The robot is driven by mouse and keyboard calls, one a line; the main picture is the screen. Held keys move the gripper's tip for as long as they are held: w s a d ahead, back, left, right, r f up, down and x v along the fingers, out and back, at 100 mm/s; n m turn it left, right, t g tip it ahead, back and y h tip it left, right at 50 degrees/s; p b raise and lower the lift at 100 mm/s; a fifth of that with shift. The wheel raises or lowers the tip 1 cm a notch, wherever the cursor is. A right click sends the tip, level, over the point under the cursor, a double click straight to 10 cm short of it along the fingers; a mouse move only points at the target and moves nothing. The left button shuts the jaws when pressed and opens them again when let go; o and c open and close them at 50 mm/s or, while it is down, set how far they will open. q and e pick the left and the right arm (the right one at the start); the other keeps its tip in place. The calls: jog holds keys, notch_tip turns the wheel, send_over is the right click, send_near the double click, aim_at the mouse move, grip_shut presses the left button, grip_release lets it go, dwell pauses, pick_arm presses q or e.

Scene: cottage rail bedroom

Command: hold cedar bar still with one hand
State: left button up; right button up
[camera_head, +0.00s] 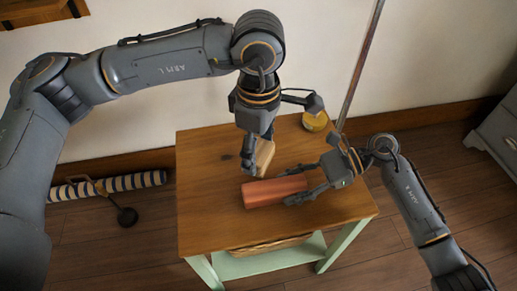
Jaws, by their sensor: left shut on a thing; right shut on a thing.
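The reddish cedar bar (270,192) lies flat on the wooden tabletop (210,160), near its middle. My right gripper (301,184) is shut on the bar's right end, with its fingers along both sides of it. My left gripper (252,163) points down just behind the bar. It is shut on a pale tan block (264,155), which is partly hidden by the fingers. The block appears apart from the bar; whether it touches the tabletop I cannot tell.
A round yellow tin or jar (316,121) stands at the table's back right corner. A thin pole (360,65) rises behind it. A striped roll (130,182) lies on the floor at left. A grey cabinet (499,135) stands at right. The tabletop's front left is clear.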

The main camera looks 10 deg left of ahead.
jog(key=o, duration=1.3)
jog(key=v, duration=1.2)
jog(key=shift+d, duration=0.1)
